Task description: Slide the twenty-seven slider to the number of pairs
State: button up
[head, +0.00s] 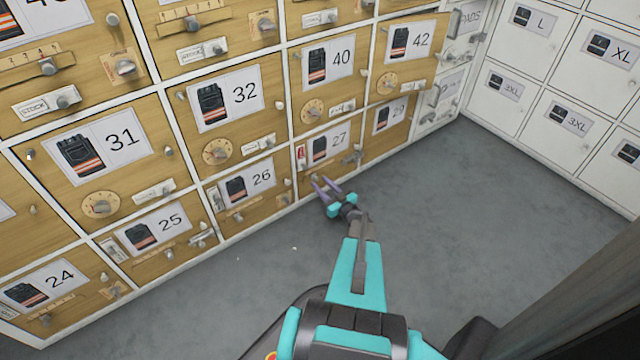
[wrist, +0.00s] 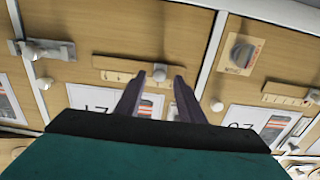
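In the head view the 27 door (head: 345,160) is in the bottom row of wooden doors, with a vest card marked 27 (head: 328,143). My gripper (head: 322,182) is low in front of this door, its purple fingers pointing at it and covering its lower part. My gripper (wrist: 160,82) is open, one finger on each side of the knob in the picture. I cannot tell whether a finger touches it. The strip's numbers are too small to read.
A metal latch (wrist: 42,52) sticks out on the wrist view's left. A round grey knob (wrist: 240,52) and another slider strip (wrist: 290,97) are on the neighbouring door to the right. White lockers (head: 530,100) stand at the head view's right. The grey floor (head: 440,230) is clear.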

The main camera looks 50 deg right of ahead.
jog(key=p+v, duration=0.3)
jog(key=v, duration=0.9)
jog(key=shift+s, duration=0.2)
jog(key=shift+w+r, duration=0.1)
jog(key=w+a+r+m+g+h+p, duration=0.25)
jog(key=w+a+g+p, duration=0.25)
jog(key=w+p, duration=0.3)
jog(key=a+r+g+y+p, duration=0.25)
jog(key=a+g+p, duration=0.45)
jog(key=a, duration=0.7)
jog(key=s+a+r+n+g+y+p, duration=0.1)
jog(key=s+a+r+g+p, duration=0.2)
jog(key=s+a+r, duration=0.3)
jog(key=s+a+r+n+g+y+p, duration=0.1)
jog(key=s+a+r+g+p, duration=0.3)
jog(key=a, duration=1.2)
jog(key=s+a+r+n+g+y+p, duration=0.2)
jog(key=s+a+r+n+g+p, duration=0.1)
jog(key=s+a+r+p, duration=0.4)
jog(key=s+a+g, duration=0.1)
jog(key=s+a, duration=0.2)
jog(key=s, duration=0.2)
jog(key=shift+a+r, duration=0.4)
